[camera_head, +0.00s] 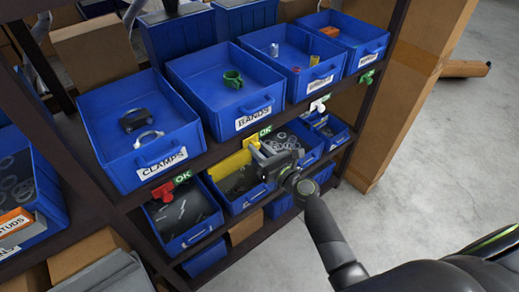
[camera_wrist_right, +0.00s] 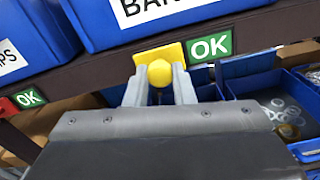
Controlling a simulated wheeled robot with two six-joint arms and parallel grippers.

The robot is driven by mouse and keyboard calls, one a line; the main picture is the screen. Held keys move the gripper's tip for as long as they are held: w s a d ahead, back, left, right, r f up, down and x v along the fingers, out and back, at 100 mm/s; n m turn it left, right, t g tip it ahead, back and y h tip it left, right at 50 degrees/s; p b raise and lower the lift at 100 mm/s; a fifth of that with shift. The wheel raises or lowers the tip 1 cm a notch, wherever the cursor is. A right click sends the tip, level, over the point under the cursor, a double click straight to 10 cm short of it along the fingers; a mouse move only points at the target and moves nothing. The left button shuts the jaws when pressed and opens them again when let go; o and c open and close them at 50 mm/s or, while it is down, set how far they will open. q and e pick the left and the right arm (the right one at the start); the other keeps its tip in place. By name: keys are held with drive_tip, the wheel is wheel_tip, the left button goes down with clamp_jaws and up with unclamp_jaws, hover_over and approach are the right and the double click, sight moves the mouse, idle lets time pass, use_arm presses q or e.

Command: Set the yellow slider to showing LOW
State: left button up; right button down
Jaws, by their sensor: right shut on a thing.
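The yellow slider (camera_head: 250,142) sits on the shelf's front rail below the BANDS bin. A green OK label (camera_head: 264,131) shows just to its right. In the right wrist view the slider's yellow plate (camera_wrist_right: 170,52) and round knob (camera_wrist_right: 159,73) are close, with the OK label (camera_wrist_right: 209,47) uncovered beside them. My right gripper (camera_wrist_right: 159,84) is shut on the knob, one finger on each side. In the head view my right gripper (camera_head: 262,152) reaches the rail from the lower right and hides part of the slider. My left gripper is not seen.
A red slider (camera_head: 163,191) and a white slider (camera_head: 318,104) sit along the same rail, each by a green label. The BANDS bin (camera_head: 205,88) and CLAMPS bin (camera_head: 108,143) stand above. Lower bins (camera_head: 182,240) are close under the rail. Open floor lies right.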

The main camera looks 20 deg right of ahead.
sight(266, 131)
drive_tip(key=d, duration=0.2)
drive_tip(key=w+d+b, duration=0.1)
drive_tip(key=d, duration=0.1)
drive_tip(key=w+d, duration=0.1)
drive_tip(key=d, duration=0.1)
drive_tip(key=shift+w, duration=0.1)
drive_tip(key=shift+r, duration=0.1)
drive_tip(key=c, duration=1.5)
unclamp_jaws()
drive_tip(key=shift+c, duration=0.2)
drive_tip(key=o, duration=0.3)
drive_tip(key=shift+d, duration=0.2)
drive_tip(key=shift+o, duration=0.2)
drive_tip(key=shift+a, duration=0.1)
